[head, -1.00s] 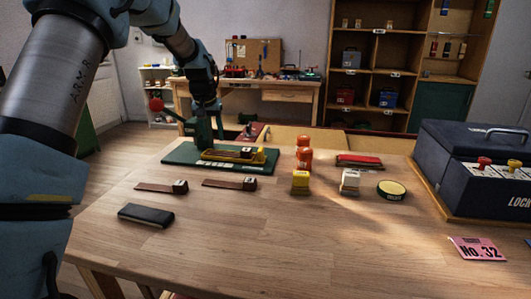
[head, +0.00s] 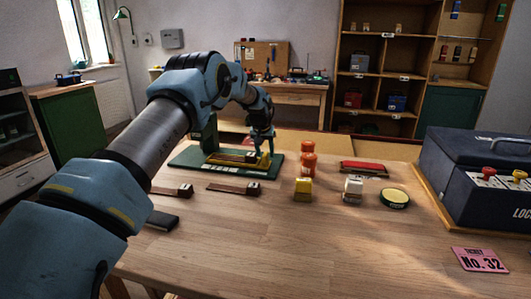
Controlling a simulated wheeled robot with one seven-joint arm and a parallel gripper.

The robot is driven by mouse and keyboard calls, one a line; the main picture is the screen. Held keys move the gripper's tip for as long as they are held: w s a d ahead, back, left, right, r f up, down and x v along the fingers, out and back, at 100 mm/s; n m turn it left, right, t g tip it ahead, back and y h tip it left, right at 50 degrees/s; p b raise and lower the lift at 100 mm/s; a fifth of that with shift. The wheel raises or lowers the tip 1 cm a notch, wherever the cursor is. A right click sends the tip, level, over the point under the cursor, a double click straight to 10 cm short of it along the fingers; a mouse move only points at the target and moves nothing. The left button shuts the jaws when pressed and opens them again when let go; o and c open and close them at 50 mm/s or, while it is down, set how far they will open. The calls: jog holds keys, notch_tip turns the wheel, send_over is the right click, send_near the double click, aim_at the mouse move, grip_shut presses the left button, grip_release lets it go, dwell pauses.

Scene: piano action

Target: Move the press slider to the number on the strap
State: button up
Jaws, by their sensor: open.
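The press stands on a dark green base (head: 187,159) at the back left of the wooden table. Its green post (head: 208,130) rises behind my arm. A yellow part (head: 229,157) lies along the base; the slider is too small to make out clearly. My gripper (head: 265,157) points down at the right end of this yellow part, open; I cannot tell whether it touches. Two brown straps with dark ends lie in front: the right strap (head: 228,188) is in full view, the left strap (head: 178,191) is partly hidden by my arm. Their numbers are unreadable.
A dark lockbox (head: 470,165) and pink ticket (head: 480,260) are far right. The front middle is clear.

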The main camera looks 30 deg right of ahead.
jog(key=shift+x, duration=1.05)
jog(key=shift+c, duration=0.4)
grip_shut()
dwell(0.3)
